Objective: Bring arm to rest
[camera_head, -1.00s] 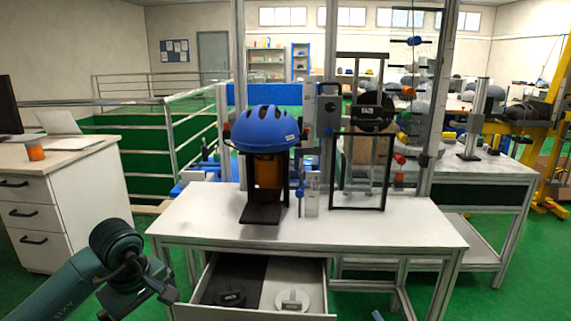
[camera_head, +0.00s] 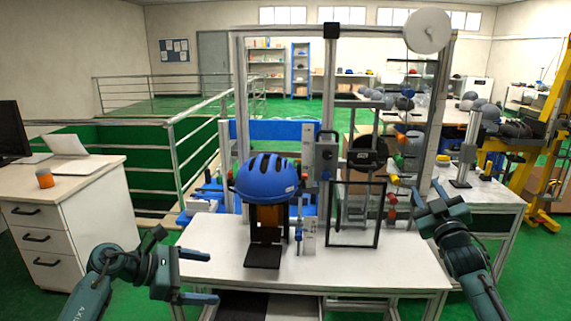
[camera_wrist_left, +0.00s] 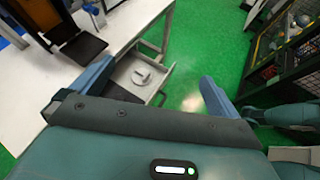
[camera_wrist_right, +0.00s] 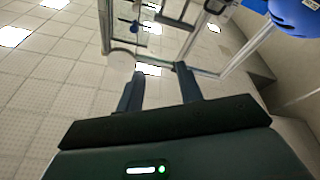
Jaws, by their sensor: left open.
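My left gripper (camera_head: 208,278) is at the front left of the white table, beside its edge, with its fingers wide apart and nothing between them. In the left wrist view its two blue-grey fingers (camera_wrist_left: 152,86) are spread over the floor and an open drawer. My right gripper (camera_head: 426,191) is raised over the table's right end. In the right wrist view its fingers (camera_wrist_right: 158,84) stand apart with nothing held between them, and the view behind is ceiling and frame. The blue helmet (camera_head: 265,178) sits upright on its stand on the table, apart from both grippers.
The white table (camera_head: 330,268) carries a black-framed panel (camera_head: 355,243) and the tall metal tower frame (camera_head: 240,100). The open drawer (camera_wrist_left: 142,76) below holds a pale round piece. A drawer cabinet (camera_head: 90,215) stands left. Green floor is clear between cabinet and table.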

